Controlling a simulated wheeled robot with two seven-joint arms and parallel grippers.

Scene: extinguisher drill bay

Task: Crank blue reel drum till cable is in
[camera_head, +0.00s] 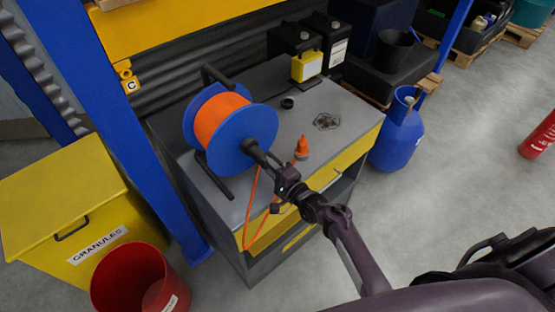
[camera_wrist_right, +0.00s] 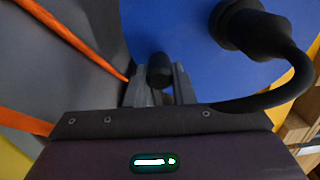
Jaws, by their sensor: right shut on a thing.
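The blue reel drum (camera_head: 262,122) stands on a grey bench, wound with orange cable (camera_head: 218,115). A loose length of cable (camera_head: 248,215) hangs over the bench's front edge; an orange plug (camera_head: 302,148) is on the benchtop. My right gripper (camera_head: 268,166) is at the drum's near face, shut on the black crank handle (camera_wrist_right: 160,72). In the right wrist view, the handle's end shows between the fingers (camera_wrist_right: 160,88), in front of the blue flange (camera_wrist_right: 185,35). The crank's black hub (camera_wrist_right: 245,28) is above right. My left gripper is out of view.
The bench (camera_head: 345,110) also holds a black ring (camera_head: 287,103), a dark coiled item (camera_head: 326,121) and black-and-yellow containers (camera_head: 306,66). A blue gas cylinder (camera_head: 398,135) stands right. A yellow granules bin (camera_head: 65,200) and red bucket (camera_head: 140,280) are left.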

